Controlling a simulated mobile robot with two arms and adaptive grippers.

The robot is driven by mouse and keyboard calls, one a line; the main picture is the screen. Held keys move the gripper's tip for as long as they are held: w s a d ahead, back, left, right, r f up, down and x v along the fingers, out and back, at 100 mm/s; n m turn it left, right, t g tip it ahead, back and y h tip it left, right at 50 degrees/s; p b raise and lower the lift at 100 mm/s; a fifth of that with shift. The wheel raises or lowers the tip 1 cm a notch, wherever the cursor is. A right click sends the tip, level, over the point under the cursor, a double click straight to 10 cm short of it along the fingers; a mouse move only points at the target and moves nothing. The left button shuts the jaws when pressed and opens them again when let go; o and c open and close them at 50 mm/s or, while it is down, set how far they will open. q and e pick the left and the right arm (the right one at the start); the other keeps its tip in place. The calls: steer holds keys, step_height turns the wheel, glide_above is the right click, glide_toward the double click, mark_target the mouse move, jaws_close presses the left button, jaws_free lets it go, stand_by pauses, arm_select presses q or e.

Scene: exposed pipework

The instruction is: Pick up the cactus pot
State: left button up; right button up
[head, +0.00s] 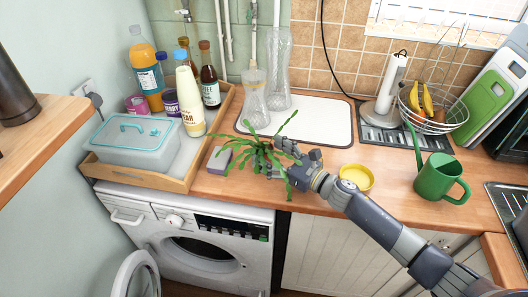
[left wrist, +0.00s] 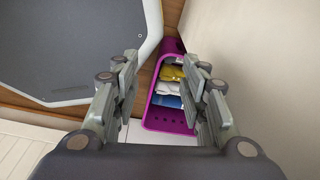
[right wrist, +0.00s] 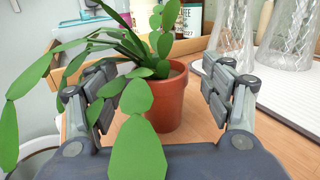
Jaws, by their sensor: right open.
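The cactus (head: 258,156) stands on the wooden counter in the head view, its long green segments spreading and hanging over the front edge. Its terracotta pot (right wrist: 168,103) shows upright in the right wrist view, partly covered by leaves; in the head view the foliage hides it. My right gripper (head: 288,160) is at the plant's right side. In the right wrist view the right gripper (right wrist: 160,95) is open, with the pot between and slightly beyond its fingers and leaves hanging over the left finger. My left gripper (left wrist: 160,82) is open and empty, outside the head view.
A wooden tray (head: 180,183) with bottles and a lidded box stands left of the plant, a sponge (head: 219,160) beside it. A white board with glass vases (head: 254,98) is behind. A yellow bowl (head: 356,177) lies right, near my right arm. A purple basket (left wrist: 168,118) is below my left gripper.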

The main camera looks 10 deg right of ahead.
steer(key=shift+w+a+r, duration=0.15)
steer(key=shift+w+a, duration=0.3)
steer(key=shift+w, duration=0.1)
steer(key=shift+w+a, duration=0.4)
steer(key=shift+w, duration=0.1)
steer(key=shift+d, duration=0.1)
steer(key=shift+c, duration=0.9)
steer(key=shift+f, duration=0.2)
steer(key=c, duration=1.2)
arm_select(q)
steer(key=shift+s+r, duration=0.2)
steer(key=shift+r, duration=0.2)
arm_select(e)
steer(key=shift+r, duration=0.1)
steer(key=shift+r, duration=0.1)
